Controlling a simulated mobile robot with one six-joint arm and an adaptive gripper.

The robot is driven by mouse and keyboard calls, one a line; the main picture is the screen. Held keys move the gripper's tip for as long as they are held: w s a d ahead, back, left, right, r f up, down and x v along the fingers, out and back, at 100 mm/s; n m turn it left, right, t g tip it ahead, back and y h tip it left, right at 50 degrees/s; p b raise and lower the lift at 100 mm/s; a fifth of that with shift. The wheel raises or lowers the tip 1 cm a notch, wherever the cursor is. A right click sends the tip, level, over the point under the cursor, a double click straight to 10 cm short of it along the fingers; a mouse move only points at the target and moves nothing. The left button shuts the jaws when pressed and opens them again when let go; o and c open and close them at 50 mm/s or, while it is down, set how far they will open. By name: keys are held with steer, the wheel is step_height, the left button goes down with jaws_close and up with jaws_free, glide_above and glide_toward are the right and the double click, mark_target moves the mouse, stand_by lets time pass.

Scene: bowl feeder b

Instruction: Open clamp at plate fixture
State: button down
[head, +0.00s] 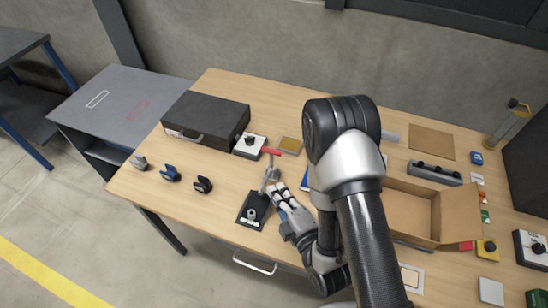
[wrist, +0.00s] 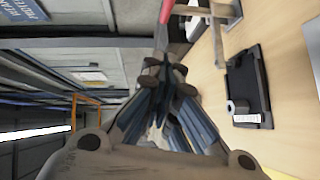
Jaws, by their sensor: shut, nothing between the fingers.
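The plate fixture is a black base plate (head: 243,222) near the front edge of the wooden table. A toggle clamp with a red-tipped handle (head: 270,151) stands on it, its lever rising toward the back. My gripper (head: 275,190) is just right of the lever, with its fingers shut and nothing between them. In the wrist view the shut fingertips (wrist: 163,68) are just below the red handle (wrist: 168,8). The black plate (wrist: 243,85) lies to their right with a small grey cylinder on it. I cannot tell whether the fingers touch the lever.
A black case (head: 207,115) and a white switch box (head: 249,146) stand behind the fixture. Several dark and blue small parts (head: 170,174) lie to its left. An open cardboard box (head: 408,210) is to the right, beyond my arm.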

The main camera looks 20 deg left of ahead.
glide_toward(263, 150)
steer(key=s+a, duration=0.1)
steer(key=a, duration=0.2)
steer(key=shift+w+a+f+b, duration=0.1)
steer(key=shift+w+f+b, duration=0.1)
steer(key=shift+w, duration=0.5)
steer(key=shift+w+f+b, duration=0.15)
steer(key=shift+w+b, duration=0.05)
steer(key=shift+w, duration=0.5)
steer(key=shift+w+a+f+b, duration=0.1)
steer(key=shift+w+f+b, duration=0.1)
steer(key=shift+w, duration=0.5)
steer(key=shift+w+r, duration=0.1)
steer(key=shift+w+r, duration=0.1)
steer(key=shift+w, duration=0.1)
